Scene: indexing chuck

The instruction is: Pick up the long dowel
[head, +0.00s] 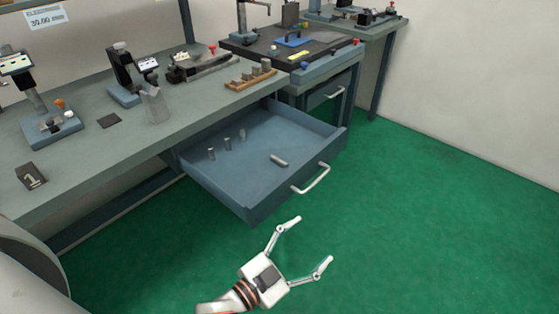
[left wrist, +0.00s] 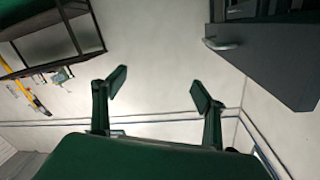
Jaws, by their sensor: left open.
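An open blue-grey drawer (head: 225,192) sticks out below the workbench. A pale dowel (head: 279,160) lies on its side on the drawer floor near the front; it looks like the long one. Three short pale pegs (head: 227,143) stand upright in a row toward the back left of the drawer. My left gripper (head: 313,240) is open and empty, in front of the drawer and apart from it. Its spread fingers also show in the left wrist view (left wrist: 160,88); no dowel shows there. My right gripper is not in view.
The drawer's silver handle (head: 311,180) juts out from its front. The green floor (head: 430,220) is clear at right.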

